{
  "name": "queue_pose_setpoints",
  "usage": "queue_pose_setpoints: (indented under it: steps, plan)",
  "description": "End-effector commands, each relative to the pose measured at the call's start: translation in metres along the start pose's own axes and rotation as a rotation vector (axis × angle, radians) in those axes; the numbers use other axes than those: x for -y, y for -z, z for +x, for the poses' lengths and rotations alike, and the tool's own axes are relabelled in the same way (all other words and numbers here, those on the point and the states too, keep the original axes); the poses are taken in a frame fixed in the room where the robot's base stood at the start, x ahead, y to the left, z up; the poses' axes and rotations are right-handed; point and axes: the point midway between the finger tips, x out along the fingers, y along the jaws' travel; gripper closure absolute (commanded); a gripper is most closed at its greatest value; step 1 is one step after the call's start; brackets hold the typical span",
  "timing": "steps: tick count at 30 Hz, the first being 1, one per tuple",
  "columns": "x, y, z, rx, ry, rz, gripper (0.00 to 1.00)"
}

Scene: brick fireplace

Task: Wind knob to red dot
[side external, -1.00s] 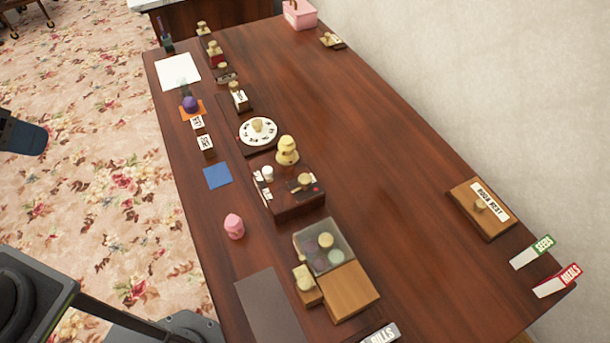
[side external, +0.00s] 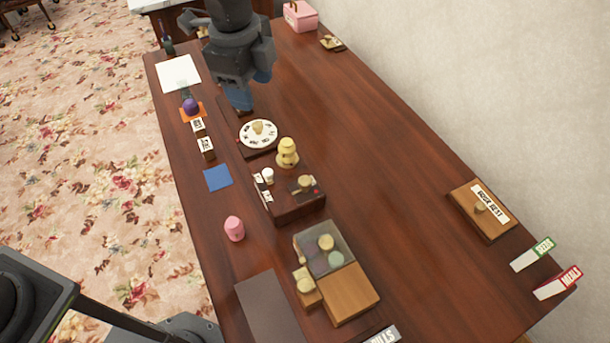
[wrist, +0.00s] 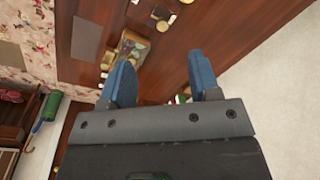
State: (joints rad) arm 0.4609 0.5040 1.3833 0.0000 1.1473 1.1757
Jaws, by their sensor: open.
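A brown box (side external: 290,205) stands mid-table in the side view. On its top are a small tan knob (side external: 305,181), a small red dot (side external: 317,190) close to the knob's right, and a white peg. Behind it is a white round dial (side external: 247,141) with dark marks and a tan knob (side external: 258,127) at its centre. Which knob the task means I cannot tell. My gripper (side external: 238,98) hangs above the far part of the table, beyond the dial and apart from it. Its blue fingers (wrist: 162,82) are apart and empty in the wrist view.
A yellow figure (side external: 287,153) stands between dial and box. A wooden knob block (side external: 470,215) lies at right. The table's right middle is clear.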

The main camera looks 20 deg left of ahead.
Motion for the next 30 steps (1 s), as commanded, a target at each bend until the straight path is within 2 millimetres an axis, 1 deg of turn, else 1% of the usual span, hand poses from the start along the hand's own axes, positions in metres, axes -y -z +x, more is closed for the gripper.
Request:
queue_pose_setpoints:
  steps: [1, 3, 6, 9, 12, 17, 20, 30]
  plan:
    - [0.004, 0.019, 0.021, 0.007, -0.025, 0.088, 0.44]
    - [0.008, 0.039, 0.043, 0.012, -0.052, 0.201, 0.44]
    - [0.009, 0.061, 0.069, 0.016, -0.079, 0.329, 0.44]
    - [0.008, 0.074, 0.087, 0.018, -0.098, 0.412, 0.44]
    - [0.008, 0.080, 0.096, 0.018, -0.106, 0.451, 0.44]
    - [0.006, 0.081, 0.109, 0.018, -0.109, 0.461, 0.44]
    - [0.004, 0.080, 0.125, 0.019, -0.111, 0.460, 0.44]
    - [-0.003, 0.077, 0.194, 0.018, -0.110, 0.458, 0.44]
